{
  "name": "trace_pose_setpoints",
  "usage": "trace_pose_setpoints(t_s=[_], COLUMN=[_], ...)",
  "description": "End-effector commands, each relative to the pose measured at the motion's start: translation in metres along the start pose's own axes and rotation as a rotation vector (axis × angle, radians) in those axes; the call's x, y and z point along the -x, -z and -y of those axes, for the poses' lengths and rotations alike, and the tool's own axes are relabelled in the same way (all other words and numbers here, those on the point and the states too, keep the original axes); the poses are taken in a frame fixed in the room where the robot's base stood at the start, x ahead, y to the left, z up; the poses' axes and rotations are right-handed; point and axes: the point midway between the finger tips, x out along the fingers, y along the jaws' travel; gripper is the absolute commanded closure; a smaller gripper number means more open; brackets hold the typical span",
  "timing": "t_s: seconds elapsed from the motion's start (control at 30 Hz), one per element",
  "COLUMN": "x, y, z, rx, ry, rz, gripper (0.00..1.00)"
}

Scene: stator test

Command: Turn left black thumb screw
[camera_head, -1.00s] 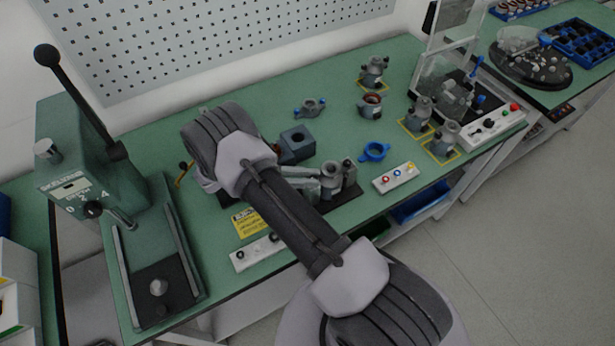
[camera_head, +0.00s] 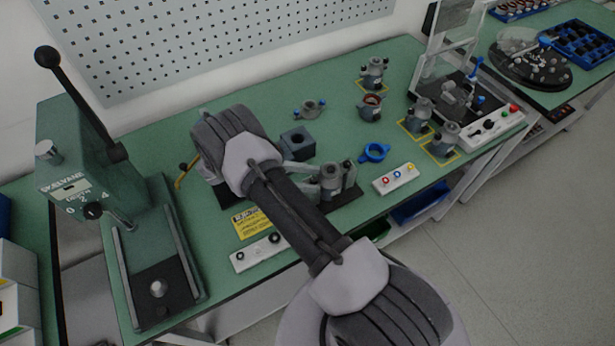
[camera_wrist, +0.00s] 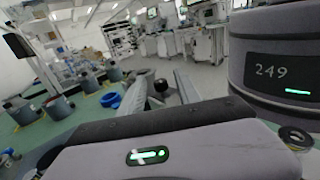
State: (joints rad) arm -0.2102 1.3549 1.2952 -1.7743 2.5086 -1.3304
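A grey metal stator fixture (camera_head: 331,183) stands on a black base plate near the front middle of the bench. Small black thumb screws show at its top, one at its right side (camera_head: 347,163). My gripper (camera_head: 316,172) reaches in from the left, at the fixture's upper left. In the wrist view my gripper (camera_wrist: 160,88) has its two grey fingers spread apart. A round black knob (camera_wrist: 160,86) shows between them. I cannot tell whether a finger touches it. My forearm and wrist hide the bench left of the fixture.
A blue-grey block (camera_head: 297,143) stands just behind the fingers. A blue ring (camera_head: 374,152) and a white button box (camera_head: 395,178) lie to the right. A green press (camera_head: 90,195) stands at left. A yellow label (camera_head: 251,222) and white control box (camera_head: 259,252) lie in front.

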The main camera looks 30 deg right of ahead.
Motion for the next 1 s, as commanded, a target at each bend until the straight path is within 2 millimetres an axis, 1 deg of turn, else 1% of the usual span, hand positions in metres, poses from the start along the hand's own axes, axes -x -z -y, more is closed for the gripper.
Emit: trace_pose_setpoints(t_s=[0.27, 0.37, 0.47, 0.5, 0.57, 0.67, 0.7, 0.8, 0.9, 1.0], x=[0.000, 0.000, 0.000, -0.002, -0.009, -0.023, -0.028, -0.042, -0.053, -0.061], y=[-0.003, -0.016, -0.039, -0.043, -0.042, -0.045, -0.046, -0.049, -0.050, -0.051], z=[0.000, 0.000, 0.000, 0.006, 0.021, 0.050, 0.063, 0.093, 0.117, 0.134], rx=[0.000, -0.001, -0.002, 0.002, 0.005, 0.004, 0.005, 0.005, 0.004, 0.002], ry=[0.000, 0.000, 0.000, -0.002, -0.003, -0.002, -0.004, -0.003, -0.002, -0.002], rz=[0.000, 0.000, -0.001, 0.002, 0.004, 0.004, 0.004, 0.003, 0.003, 0.002], gripper=[0.61, 0.61, 0.61, 0.61, 0.61, 0.61, 0.61, 0.61, 0.61, 0.61])
